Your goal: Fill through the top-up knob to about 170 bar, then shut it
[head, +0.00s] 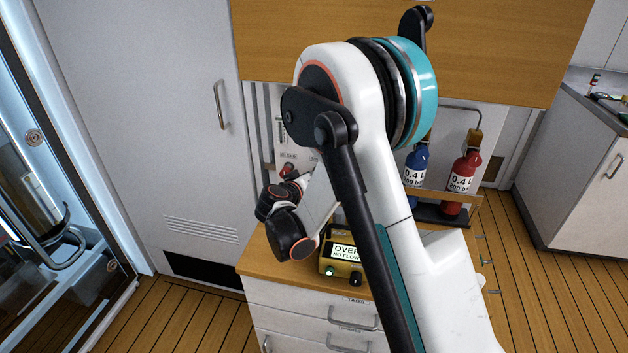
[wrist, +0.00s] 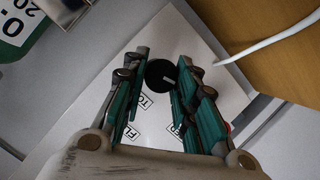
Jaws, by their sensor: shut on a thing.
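A black round knob (wrist: 161,74) with a pale pointer mark sits on a white panel (wrist: 215,55) in the wrist view. My gripper (wrist: 163,68) has its teal-padded fingers on either side of this knob and is shut on it. Printed labels on the panel lie partly behind the fingers, so I cannot read them whole. In the head view, part of the white panel (head: 289,156) shows behind my arm, which covers the rest. My gripper cannot be made out there. I see no readable pressure figure.
A yellow box with a display (head: 343,253) reading "OVER" and "NO FLOW" stands on the wooden-topped drawer unit (head: 262,262). A blue bottle (head: 416,163) and a red bottle (head: 461,182) stand to the right. A white hose (wrist: 268,42) crosses near the panel.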

